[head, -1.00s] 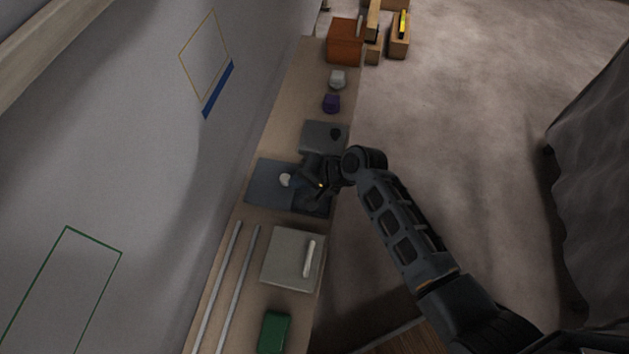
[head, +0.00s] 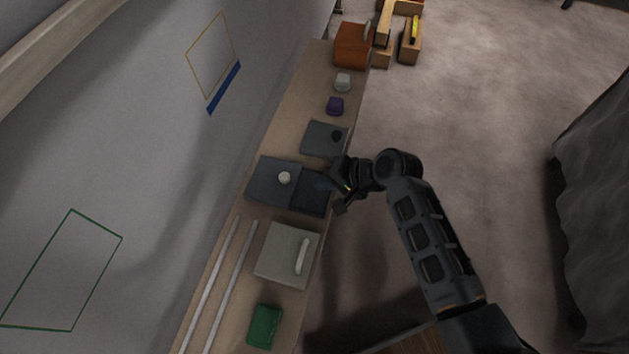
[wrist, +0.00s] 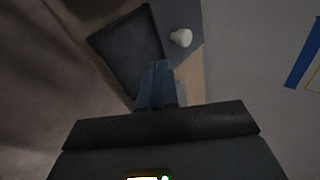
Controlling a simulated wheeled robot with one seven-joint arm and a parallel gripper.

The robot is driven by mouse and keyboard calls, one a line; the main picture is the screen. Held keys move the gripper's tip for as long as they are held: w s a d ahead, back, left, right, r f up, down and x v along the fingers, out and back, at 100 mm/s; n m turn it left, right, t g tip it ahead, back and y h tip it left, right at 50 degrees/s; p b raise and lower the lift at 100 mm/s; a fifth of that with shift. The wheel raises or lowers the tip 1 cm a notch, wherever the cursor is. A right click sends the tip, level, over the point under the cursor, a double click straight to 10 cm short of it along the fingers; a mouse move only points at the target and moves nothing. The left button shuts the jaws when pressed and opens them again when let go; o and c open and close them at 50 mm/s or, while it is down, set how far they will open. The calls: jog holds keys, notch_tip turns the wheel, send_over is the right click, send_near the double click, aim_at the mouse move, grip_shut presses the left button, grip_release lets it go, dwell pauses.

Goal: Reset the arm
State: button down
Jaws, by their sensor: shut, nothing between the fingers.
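My gripper (head: 339,190) is at the front edge of the long bench, at the right edge of the dark blue-grey panel (head: 262,187). In the wrist view my gripper (wrist: 157,66) shows its fingers together with nothing between them. A white round knob (head: 285,178) sits on the dark panel; it also shows in the wrist view (wrist: 181,37). A darker square section (wrist: 127,48) lies beside the knob in the wrist view. My arm reaches in from the lower right and hides part of the bench edge.
The narrow bench (head: 291,109) runs along the wall. On it are a grey plate (head: 318,139), purple (head: 335,106) and white (head: 342,82) pieces, an orange box (head: 350,47), a pale panel with a handle (head: 279,250), a green box (head: 264,326) and rods (head: 230,290). Floor is open to the right.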

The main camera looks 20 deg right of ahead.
jog(key=shift+v, duration=2.8)
jog(key=s+d+r+n+t+h, duration=0.1)
jog(key=s+n+t+h, duration=0.15)
jog(key=s, duration=0.75)
jog(key=s+d+r+n+t+h, duration=0.1)
jog(key=s+d+t+h, duration=0.15)
jog(key=s, duration=0.75)
jog(key=s+r+n+t, duration=0.2)
jog(key=s+r, duration=0.4)
jog(key=r, duration=0.4)
jog(key=s+r+n+t+h, duration=0.1)
jog(key=s+r+n+t, duration=0.1)
jog(key=s+r, duration=0.5)
notch_tip(320, 180, up, 3)
jog(key=shift+n, duration=0.75)
jog(key=shift+a, duration=0.2)
